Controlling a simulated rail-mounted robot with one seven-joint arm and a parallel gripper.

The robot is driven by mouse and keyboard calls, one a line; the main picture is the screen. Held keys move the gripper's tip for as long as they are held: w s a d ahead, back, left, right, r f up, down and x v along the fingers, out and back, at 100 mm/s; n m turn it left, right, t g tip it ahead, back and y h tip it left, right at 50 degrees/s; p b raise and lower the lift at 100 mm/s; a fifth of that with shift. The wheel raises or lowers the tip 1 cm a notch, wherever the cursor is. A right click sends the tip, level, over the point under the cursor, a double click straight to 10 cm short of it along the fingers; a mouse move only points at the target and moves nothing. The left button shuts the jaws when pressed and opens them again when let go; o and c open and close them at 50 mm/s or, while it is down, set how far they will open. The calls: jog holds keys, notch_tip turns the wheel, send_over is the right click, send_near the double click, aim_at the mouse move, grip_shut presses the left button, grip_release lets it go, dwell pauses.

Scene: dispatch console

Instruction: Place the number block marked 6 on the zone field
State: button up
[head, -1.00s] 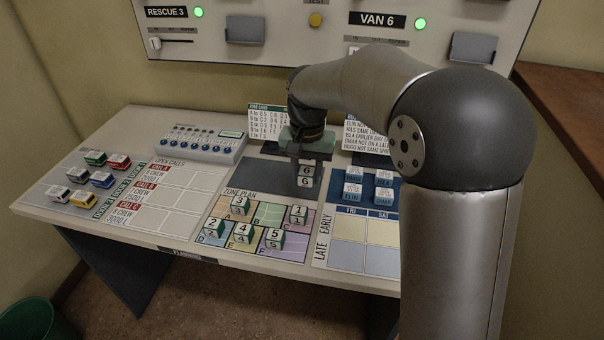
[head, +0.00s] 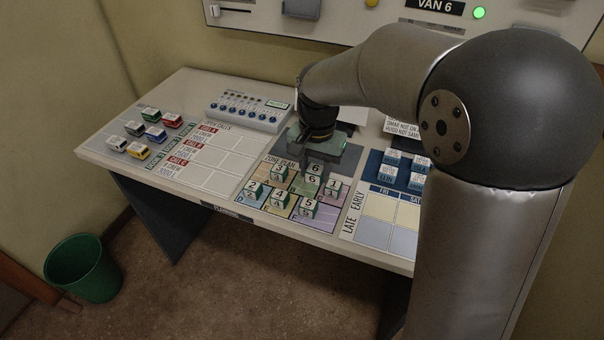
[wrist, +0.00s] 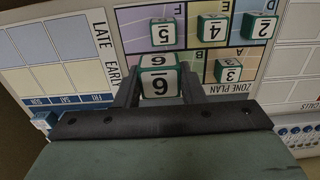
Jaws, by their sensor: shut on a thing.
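The number block marked 6 (head: 313,176) is white with green sides. It also shows in the wrist view (wrist: 159,84). My gripper (head: 318,166) is shut on it, one finger on each side, in the wrist view too (wrist: 160,90). Block 1 is not visible in the wrist view.
Small vehicles (head: 138,150) and a call sheet (head: 215,165) lie to the left. A switch box (head: 248,112) stands behind. Blue tiles (head: 391,157) and a shift board (head: 380,207) are to the right.

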jog(key=p, duration=0.1)
send_over(305, 185)
notch_tip(305, 185, down, 7)
jog(key=shift+d+r, duration=0.1)
jog(key=shift+w+f+p, duration=0.1)
jog(key=shift+f+p, duration=0.25)
jog(key=shift+f, duration=1.35)
jog(key=shift+f, duration=0.15)
jog(key=o, duration=1)
jog(key=shift+c, duration=0.2)
